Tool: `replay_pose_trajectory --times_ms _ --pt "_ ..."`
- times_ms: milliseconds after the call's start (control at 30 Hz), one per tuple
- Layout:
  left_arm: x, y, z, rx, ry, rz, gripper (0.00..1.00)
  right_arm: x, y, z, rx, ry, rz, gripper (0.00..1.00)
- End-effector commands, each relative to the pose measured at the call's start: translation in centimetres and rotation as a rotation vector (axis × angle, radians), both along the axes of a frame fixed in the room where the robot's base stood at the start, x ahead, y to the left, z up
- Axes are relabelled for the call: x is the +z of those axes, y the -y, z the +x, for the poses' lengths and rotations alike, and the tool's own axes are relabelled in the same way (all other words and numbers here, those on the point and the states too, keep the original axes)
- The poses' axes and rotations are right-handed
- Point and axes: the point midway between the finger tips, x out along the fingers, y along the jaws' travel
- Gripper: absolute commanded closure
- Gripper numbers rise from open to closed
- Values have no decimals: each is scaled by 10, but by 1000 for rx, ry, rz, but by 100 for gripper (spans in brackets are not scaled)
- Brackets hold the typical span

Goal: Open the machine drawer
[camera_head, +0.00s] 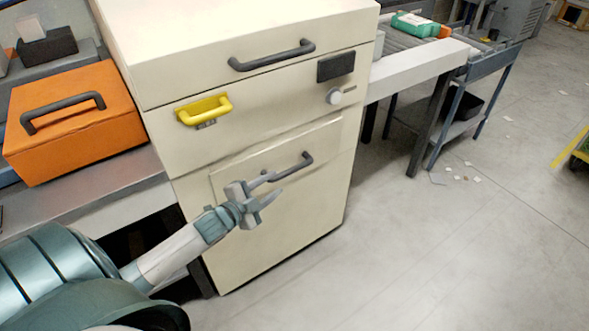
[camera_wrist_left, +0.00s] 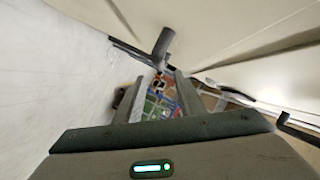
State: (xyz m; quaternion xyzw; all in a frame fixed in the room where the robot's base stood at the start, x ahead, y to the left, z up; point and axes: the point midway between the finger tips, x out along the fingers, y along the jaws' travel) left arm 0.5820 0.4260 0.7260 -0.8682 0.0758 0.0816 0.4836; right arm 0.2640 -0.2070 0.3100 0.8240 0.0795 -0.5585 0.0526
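The cream machine (camera_head: 270,235) has a lower drawer front (camera_head: 325,145) with a dark bar handle (camera_head: 292,167). The drawer looks closed, flush with the machine's face. My left gripper (camera_head: 272,185) is at the left end of this handle, in front of the drawer, with its fingers spread and pointing right. In the left wrist view, the two fingers (camera_wrist_left: 155,92) stand apart with nothing held between them, and the dark handle (camera_wrist_left: 163,42) shows just beyond their tips. I cannot tell whether a finger touches it. My right gripper is not in view.
An orange box (camera_head: 75,135) sits on the bench at left. A conveyor table (camera_head: 420,65) stands at right. The floor (camera_head: 430,260) in front is clear.

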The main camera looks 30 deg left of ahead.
Motion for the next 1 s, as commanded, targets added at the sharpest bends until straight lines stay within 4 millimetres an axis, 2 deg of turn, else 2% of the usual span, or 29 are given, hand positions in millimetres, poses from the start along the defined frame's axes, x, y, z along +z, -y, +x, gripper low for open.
replay_pose_trajectory --times_ms 600,800,1000 --pt "-19 5 92 0 1 -1 64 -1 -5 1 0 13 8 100" --pt "-24 6 110 0 0 -1 64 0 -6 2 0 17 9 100" --pt "-26 7 117 0 -1 -1 64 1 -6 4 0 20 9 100"
